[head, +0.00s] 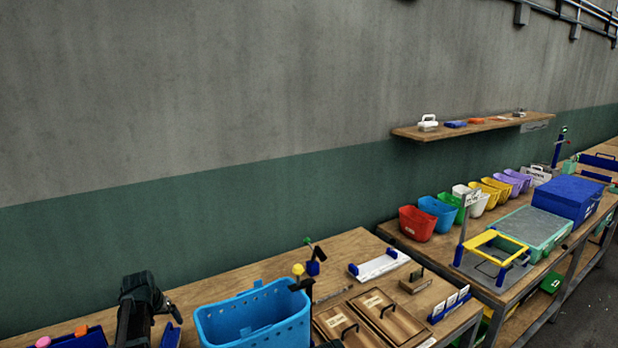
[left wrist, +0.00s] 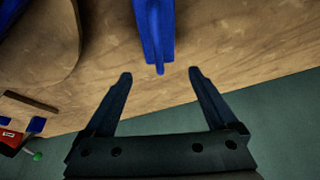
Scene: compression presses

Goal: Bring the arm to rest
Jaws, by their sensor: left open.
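My left arm comes in at the lower left of the head view, with the left gripper (head: 143,300) above the near wooden bench (head: 345,250). In the left wrist view the two dark fingers of the left gripper (left wrist: 160,75) are spread apart with nothing between them. A blue upright piece (left wrist: 154,30) stands just beyond the fingertips, apart from them.
A blue basket (head: 255,315) stands right of my left gripper. A blue holder with pink and orange knobs (head: 80,340) is at the lower left. Wooden boards with handles (head: 388,318) lie further right. Coloured bins (head: 417,223) line the further bench.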

